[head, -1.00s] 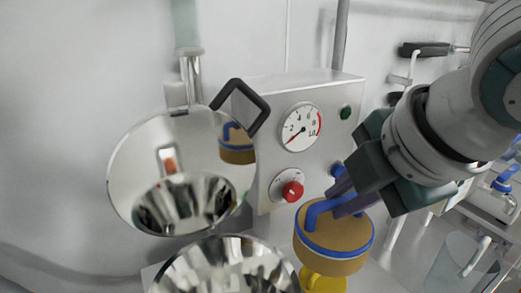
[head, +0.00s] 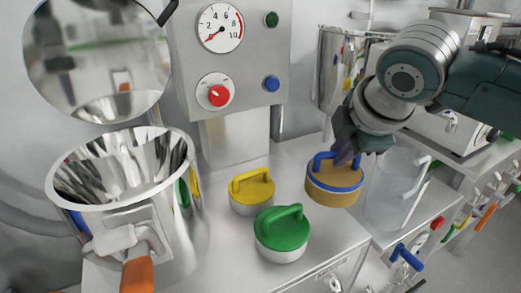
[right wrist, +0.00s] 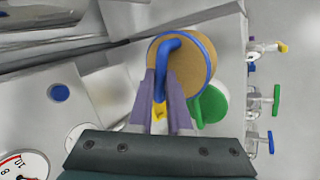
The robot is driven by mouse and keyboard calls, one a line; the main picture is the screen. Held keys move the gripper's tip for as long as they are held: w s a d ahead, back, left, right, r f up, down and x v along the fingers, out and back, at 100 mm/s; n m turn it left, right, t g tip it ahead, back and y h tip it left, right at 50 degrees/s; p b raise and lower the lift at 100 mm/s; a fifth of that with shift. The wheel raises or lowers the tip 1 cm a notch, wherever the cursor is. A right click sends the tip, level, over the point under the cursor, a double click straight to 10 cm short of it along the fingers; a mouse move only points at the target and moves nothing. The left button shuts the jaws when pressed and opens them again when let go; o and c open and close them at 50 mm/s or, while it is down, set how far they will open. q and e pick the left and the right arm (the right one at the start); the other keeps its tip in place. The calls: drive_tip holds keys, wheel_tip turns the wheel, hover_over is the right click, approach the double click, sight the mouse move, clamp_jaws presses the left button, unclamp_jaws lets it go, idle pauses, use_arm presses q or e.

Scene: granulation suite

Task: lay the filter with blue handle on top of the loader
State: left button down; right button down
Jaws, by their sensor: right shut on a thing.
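The filter with blue handle (head: 333,188) is a round tan disc with a blue rim and a blue loop handle. My right gripper (head: 345,156) is shut on that handle and holds the filter over the right part of the bench. In the right wrist view the filter (right wrist: 200,70) is between the purple fingers (right wrist: 161,90). The loader seems to be the steel vessel (head: 180,235) with a funnel-like open mouth at the left. Its round mirror lid (head: 95,60) is swung up behind it. The filter is to the right of the loader, apart from it. My left gripper is not in view.
A yellow-handled filter (head: 251,195) and a green-handled filter (head: 282,238) stand on the bench between the loader and the held filter. A clear jug (head: 392,190) is close to the right. A gauge panel (head: 235,85) rises behind. An orange-handled clamp (head: 138,272) is at the loader's front.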

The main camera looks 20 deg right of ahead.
sight(334, 188)
wheel_tip(334, 188, down, 8)
drive_tip(key=shift+f+b, duration=0.15)
drive_tip(key=shift+b, duration=0.85)
drive_tip(key=shift+f, duration=0.1)
drive_tip(key=c, duration=0.9)
unclamp_jaws()
drive_tip(key=shift+o, duration=0.2)
drive_tip(key=shift+s+r, duration=0.15)
drive_tip(key=shift+r, duration=0.15)
drive_tip(key=p+v, duration=0.4)
drive_tip(key=v, duration=0.7)
drive_tip(key=s+a+f+m+g+y, duration=0.1)
drive_tip(key=s+a+m, duration=0.3)
drive_tip(key=s, duration=0.5)
drive_tip(key=s+a+f+m+g+y, duration=0.1)
drive_tip(key=s+a+m, duration=0.2)
drive_tip(key=s+m, duration=0.5)
drive_tip(key=shift+s+a+g, duration=0.4)
drive_tip(key=shift+s, duration=0.65)
